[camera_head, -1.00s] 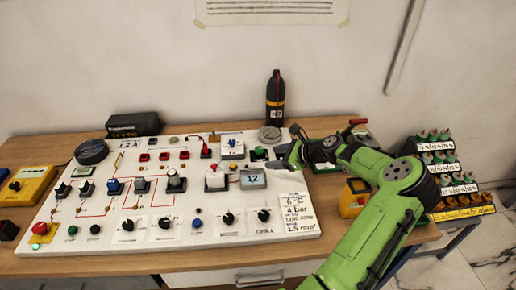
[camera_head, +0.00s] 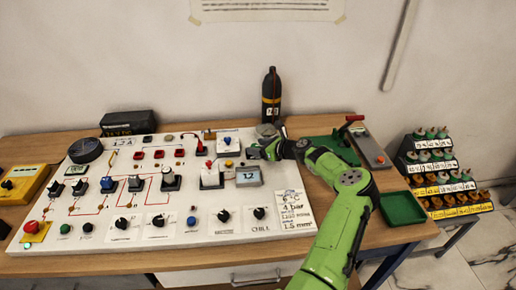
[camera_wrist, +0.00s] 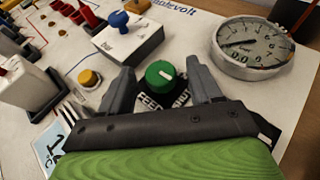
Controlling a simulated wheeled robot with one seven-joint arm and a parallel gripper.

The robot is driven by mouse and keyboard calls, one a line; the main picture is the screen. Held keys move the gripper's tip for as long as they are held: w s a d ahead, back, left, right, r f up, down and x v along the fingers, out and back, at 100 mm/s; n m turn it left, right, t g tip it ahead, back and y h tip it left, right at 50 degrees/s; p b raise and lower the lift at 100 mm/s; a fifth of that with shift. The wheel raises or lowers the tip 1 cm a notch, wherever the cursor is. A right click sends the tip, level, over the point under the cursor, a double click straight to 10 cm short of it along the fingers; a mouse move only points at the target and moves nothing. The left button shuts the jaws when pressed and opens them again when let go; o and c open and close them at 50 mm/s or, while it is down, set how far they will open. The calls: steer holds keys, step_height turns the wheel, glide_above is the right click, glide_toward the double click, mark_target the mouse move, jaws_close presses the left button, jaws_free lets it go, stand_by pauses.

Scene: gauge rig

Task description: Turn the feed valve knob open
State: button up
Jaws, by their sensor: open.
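The feed valve knob is a round green knob (camera_wrist: 160,75) with a white pointer mark, on a dark labelled base on the white panel. The label is partly hidden, with "FEED" just readable. My gripper (camera_wrist: 160,70) is open, with one finger on each side of the knob. I see space between the fingers and the knob, and cannot tell the finger height above the panel. In the head view my gripper (camera_head: 266,150) is over the panel's upper right part and hides the knob.
A round dial gauge (camera_wrist: 252,48) stands close to the right finger. A white box with a blue knob (camera_wrist: 122,22) and a yellow button (camera_wrist: 90,79) are on the left. A grey display (camera_head: 248,177) sits below my gripper. A black bottle (camera_head: 271,95) stands behind the panel.

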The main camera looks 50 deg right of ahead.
steer(key=shift+w+f, duration=0.1)
steer(key=shift+w, duration=0.1)
steer(key=c, duration=1)
steer(key=shift+w+d+n+y+b, duration=0.1)
steer(key=shift+d+n+y+b, duration=0.1)
steer(key=shift+n+y+b, duration=0.55)
steer(key=shift+c, duration=0.2)
steer(key=shift+n+g+y+b, duration=0.3)
steer(key=shift+n+y+b, duration=0.3)
steer(key=shift+y, duration=0.25)
steer(key=o, duration=1)
steer(key=shift+o, duration=0.2)
